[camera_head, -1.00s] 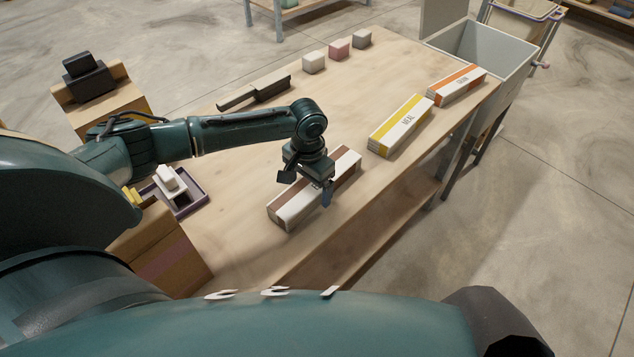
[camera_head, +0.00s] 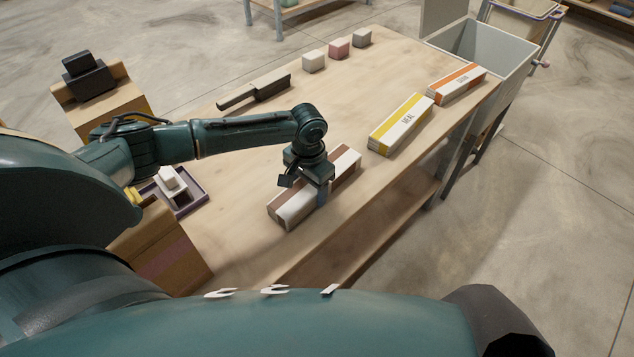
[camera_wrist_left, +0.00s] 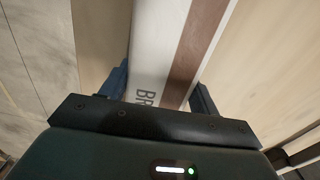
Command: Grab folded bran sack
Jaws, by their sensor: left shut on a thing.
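The folded bran sack (camera_head: 345,164) is a long white bundle with brown bands, lying flat near the front edge of the wooden table. My left gripper (camera_head: 306,190) is down over its middle and shut on it, with one finger on each long side. In the left wrist view the sack (camera_wrist_left: 158,40) runs between the two blue fingers, with the letters "BR" showing and a brown stripe along it. The gripper hides the middle of the sack in the head view. My right gripper is not in view.
A yellow-banded meal sack (camera_head: 401,124) and an orange-banded sack (camera_head: 457,84) lie to the right on the table (camera_head: 235,230). A grey bin (camera_head: 490,50) stands past the far right end.

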